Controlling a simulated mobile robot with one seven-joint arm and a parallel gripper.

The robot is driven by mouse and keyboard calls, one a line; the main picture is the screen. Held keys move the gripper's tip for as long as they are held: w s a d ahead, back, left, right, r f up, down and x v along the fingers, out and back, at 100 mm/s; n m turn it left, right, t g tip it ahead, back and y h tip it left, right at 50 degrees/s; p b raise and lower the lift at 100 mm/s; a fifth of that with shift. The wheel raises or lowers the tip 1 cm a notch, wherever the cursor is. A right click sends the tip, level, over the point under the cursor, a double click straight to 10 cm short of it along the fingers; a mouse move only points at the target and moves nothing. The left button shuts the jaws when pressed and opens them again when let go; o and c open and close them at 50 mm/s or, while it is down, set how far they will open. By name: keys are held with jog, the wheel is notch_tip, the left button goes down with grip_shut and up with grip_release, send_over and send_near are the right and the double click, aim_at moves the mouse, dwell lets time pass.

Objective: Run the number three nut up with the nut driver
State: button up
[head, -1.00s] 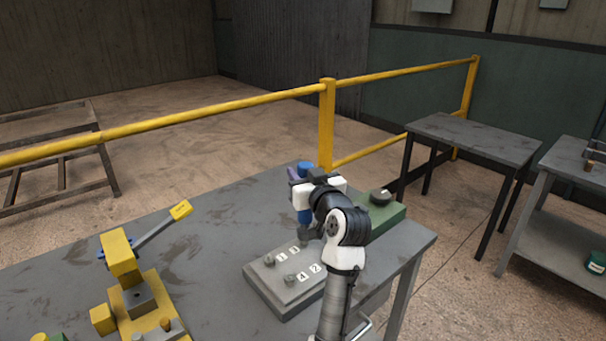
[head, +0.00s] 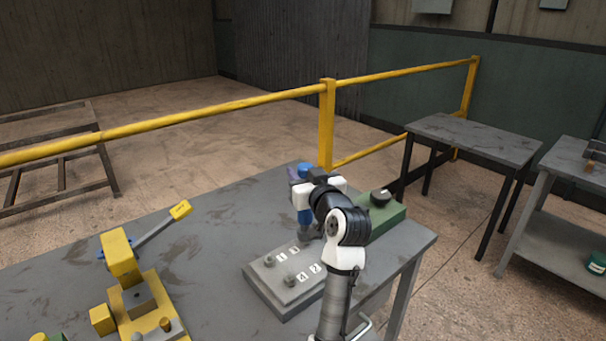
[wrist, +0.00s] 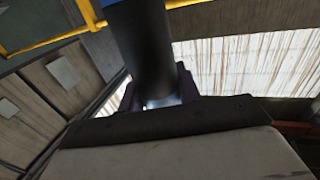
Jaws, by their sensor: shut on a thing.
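My gripper (head: 299,190) is shut on the nut driver, which stands roughly upright above the far part of a grey nut plate (head: 264,283). The plate bears small numbered white labels and grey nuts or studs, one at left (head: 269,260) and one in front (head: 291,280). The driver's lower end is beside the far labels. My arm hides the plate's right side, and I cannot tell whether the driver sits on a nut.
A green block with a black knob (head: 380,198) stands behind the plate at right. A yellow fixture with a lever (head: 125,262) stands at left on the grey table (head: 205,255). A yellow railing (head: 327,125) runs behind. The table between fixture and plate is clear.

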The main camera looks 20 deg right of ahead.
aim_at(303, 163)
jog(key=shift+r, duration=0.1)
grip_shut()
jog(key=shift+f+b, duration=1)
jog(key=shift+f, duration=0.4)
dwell(1.7)
jog(key=shift+r+p, duration=2.5)
jog(key=shift+r, duration=1.2)
